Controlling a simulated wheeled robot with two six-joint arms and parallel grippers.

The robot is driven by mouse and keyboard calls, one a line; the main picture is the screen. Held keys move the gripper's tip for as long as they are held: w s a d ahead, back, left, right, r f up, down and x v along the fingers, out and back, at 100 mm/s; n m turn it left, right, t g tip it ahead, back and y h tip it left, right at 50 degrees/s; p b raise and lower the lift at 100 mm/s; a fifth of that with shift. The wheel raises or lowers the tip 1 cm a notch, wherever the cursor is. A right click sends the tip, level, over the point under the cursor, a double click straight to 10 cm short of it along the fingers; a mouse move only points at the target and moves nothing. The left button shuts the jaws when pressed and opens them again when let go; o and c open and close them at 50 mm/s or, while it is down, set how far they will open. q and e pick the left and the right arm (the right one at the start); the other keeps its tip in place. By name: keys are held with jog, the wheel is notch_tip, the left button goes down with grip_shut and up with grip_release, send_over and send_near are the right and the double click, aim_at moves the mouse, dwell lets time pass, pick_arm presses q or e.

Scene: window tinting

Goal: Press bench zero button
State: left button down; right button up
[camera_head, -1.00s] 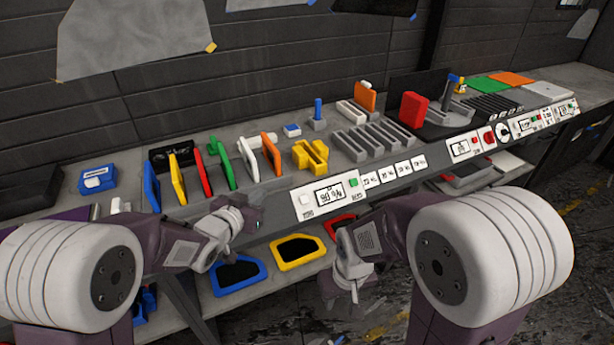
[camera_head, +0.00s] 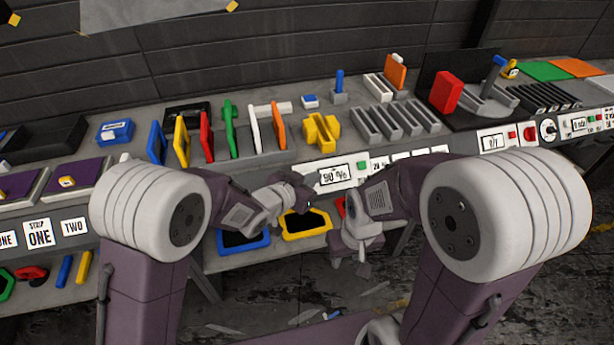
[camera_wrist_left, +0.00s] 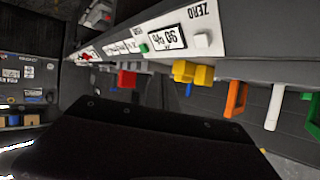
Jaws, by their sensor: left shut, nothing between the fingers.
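The bench panel carries a display reading about 90 % (camera_head: 335,175) and a green button (camera_head: 362,167). The white zero button (camera_wrist_left: 202,40) shows in the left wrist view, beside the upside-down ZERO label (camera_wrist_left: 206,13) and the display (camera_wrist_left: 168,40). In the head view this button is hidden behind my left gripper (camera_head: 311,200). My left gripper is shut and empty, in front of the panel's left end; I see no clear contact with the button. My right gripper (camera_head: 350,263) hangs lower, in front of the bench, and its finger gap is unclear.
Coloured tools (camera_head: 206,135) stand in a rack behind the panel, with a yellow block (camera_head: 320,131) and a grey slotted rack (camera_head: 394,119). Blue (camera_head: 230,247) and yellow-framed (camera_head: 305,232) pieces lie on the lower shelf. Floor in front is open.

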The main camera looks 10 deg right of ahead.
pick_arm(q)
jog(key=shift+w+a+f+b, duration=0.15)
jog(key=shift+w+f+b, duration=0.5)
jog(key=shift+w+f, duration=0.9)
jog(key=shift+w+a+f+b, duration=0.1)
jog(key=shift+w+f+b, duration=0.55)
jog(key=shift+w+f, duration=0.9)
jog(key=shift+f, duration=0.1)
jog(key=shift+w+f, duration=0.2)
jog(key=shift+w, duration=0.1)
jog(key=shift+w+f, duration=0.3)
jog(key=shift+w, duration=0.05)
dwell(0.4)
jog(key=shift+s, duration=0.1)
jog(key=shift+s+r, duration=0.6)
